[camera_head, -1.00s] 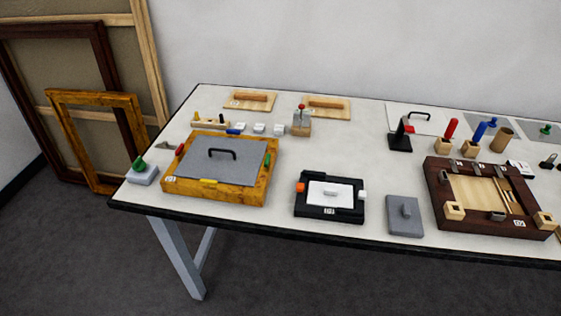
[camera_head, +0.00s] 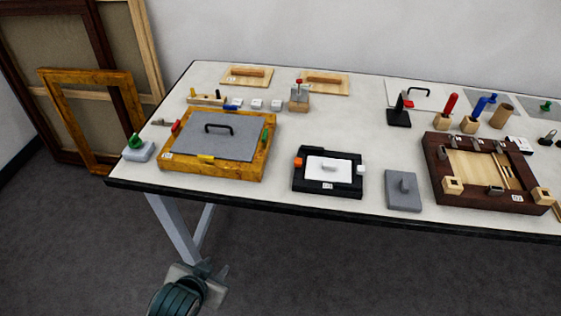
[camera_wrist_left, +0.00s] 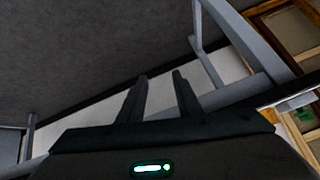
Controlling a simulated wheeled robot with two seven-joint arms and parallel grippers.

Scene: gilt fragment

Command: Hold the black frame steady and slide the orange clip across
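The black frame (camera_head: 330,190) lies flat on the table near its front edge, with a white panel (camera_head: 328,169) inside it. The orange clip (camera_head: 298,162) sits on the frame's left side, and a white clip (camera_head: 361,169) is on its right side. My left gripper (camera_head: 215,270) is low in front of the table, below the front edge and left of the frame, touching nothing. In the left wrist view its two fingers (camera_wrist_left: 160,77) stand apart with nothing between them. My right gripper is not in view.
A gold frame with a grey panel (camera_head: 217,138) lies left of the black frame. A grey block with a knob (camera_head: 402,198) and a dark wooden frame (camera_head: 434,172) lie to the right. The table's dark front edge (camera_head: 240,208) and leg (camera_head: 172,226) are near my left gripper.

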